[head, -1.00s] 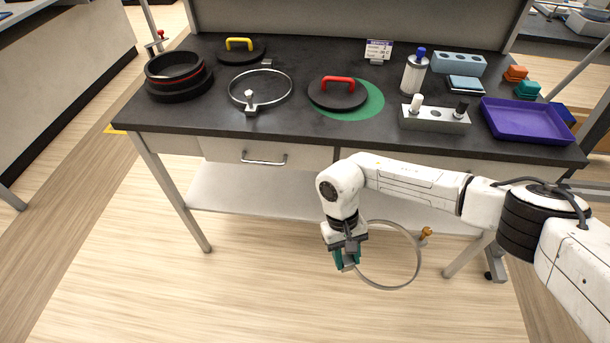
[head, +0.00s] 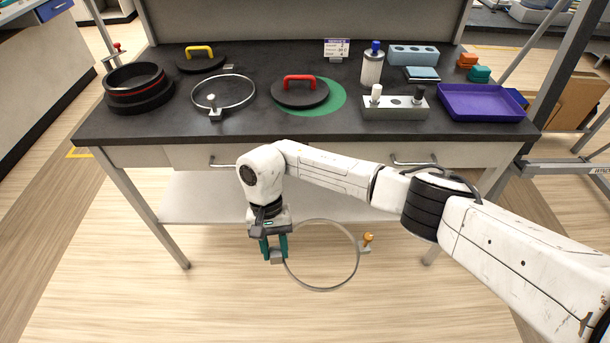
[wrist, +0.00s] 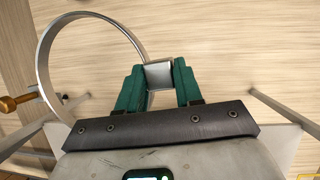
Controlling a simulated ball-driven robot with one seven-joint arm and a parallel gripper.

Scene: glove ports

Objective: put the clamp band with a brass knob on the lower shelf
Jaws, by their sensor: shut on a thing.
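The clamp band is a thin silver ring (head: 322,289) with a brass knob (head: 368,238) on its right side. My gripper (head: 274,250) has green fingers shut on the band's grey block, opposite the knob. The band hangs in the air in front of the bench, out to the right of the fingers. In the wrist view the band (wrist: 44,62) curves to the left of my gripper (wrist: 158,82), with the brass knob at the far left. The lower shelf (head: 190,200) is a pale board under the bench, behind my gripper; my arm hides part of it.
On the dark bench top (head: 240,128) lie a second band with a pale knob (head: 212,98), black rings (head: 138,90), a red-handled lid (head: 300,92), a yellow-handled lid (head: 200,60) and a purple tray (head: 482,102). Bench legs (head: 150,215) flank the shelf, whose visible part is bare.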

